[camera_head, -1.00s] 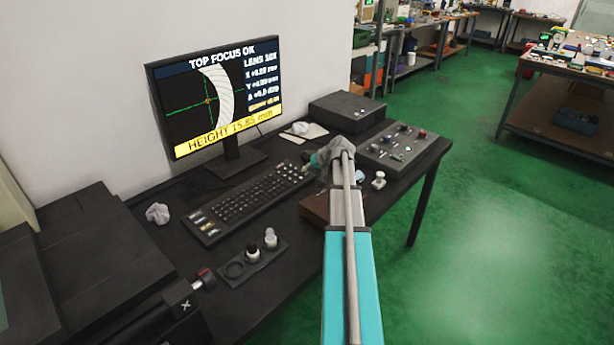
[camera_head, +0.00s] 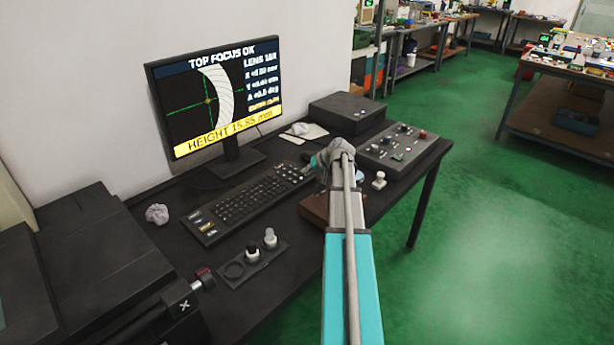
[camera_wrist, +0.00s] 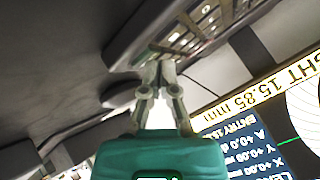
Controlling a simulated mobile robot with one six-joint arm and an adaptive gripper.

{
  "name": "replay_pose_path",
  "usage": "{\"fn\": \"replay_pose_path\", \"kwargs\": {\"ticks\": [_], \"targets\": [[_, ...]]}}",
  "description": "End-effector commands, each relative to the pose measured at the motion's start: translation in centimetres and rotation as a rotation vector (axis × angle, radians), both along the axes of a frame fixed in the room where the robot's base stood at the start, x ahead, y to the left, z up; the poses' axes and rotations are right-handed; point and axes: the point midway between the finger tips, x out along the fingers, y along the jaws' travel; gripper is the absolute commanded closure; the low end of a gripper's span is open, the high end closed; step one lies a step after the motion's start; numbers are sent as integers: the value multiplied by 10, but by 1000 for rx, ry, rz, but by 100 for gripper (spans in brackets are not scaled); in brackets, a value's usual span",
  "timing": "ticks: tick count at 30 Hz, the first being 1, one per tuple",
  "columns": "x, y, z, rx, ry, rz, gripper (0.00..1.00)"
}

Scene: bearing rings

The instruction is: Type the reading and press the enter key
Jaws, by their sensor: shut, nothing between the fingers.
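The monitor (camera_head: 165,105) shows "HEIGHT 15.85 mm" on a yellow band. In the wrist view the screen (camera_wrist: 235,130) is upside down, with "15.85 mm" legible and a smaller entry line that seems to begin "15.8". The black keyboard (camera_head: 245,204) lies in front of the monitor. My gripper (camera_wrist: 160,62) is shut and empty, its fingertips together at the pale keys of the keyboard (camera_wrist: 128,42). In the head view my gripper (camera_head: 313,163) is by the keyboard's right end, partly hidden by my wrist. I cannot tell whether the fingertips touch a key.
A control panel (camera_head: 409,158) with knobs and a black box (camera_head: 335,113) stand at the right. A holder with pegs (camera_head: 235,276) lies in front of the keyboard. A brown block (camera_head: 313,210) sits below my wrist.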

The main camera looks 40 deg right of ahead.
Motion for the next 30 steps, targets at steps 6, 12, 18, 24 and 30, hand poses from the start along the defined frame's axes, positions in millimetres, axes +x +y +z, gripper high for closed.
{"fn": "replay_pose_path", "kwargs": {"ticks": [6,12,18,24,30], "targets": [[0,0,-2,0,0,0,100],[0,0,-3,0,0,0,100],[0,0,-3,0,0,0,100],[0,0,0,0,0,0,100],[0,0,8,0,0,0,100]]}}
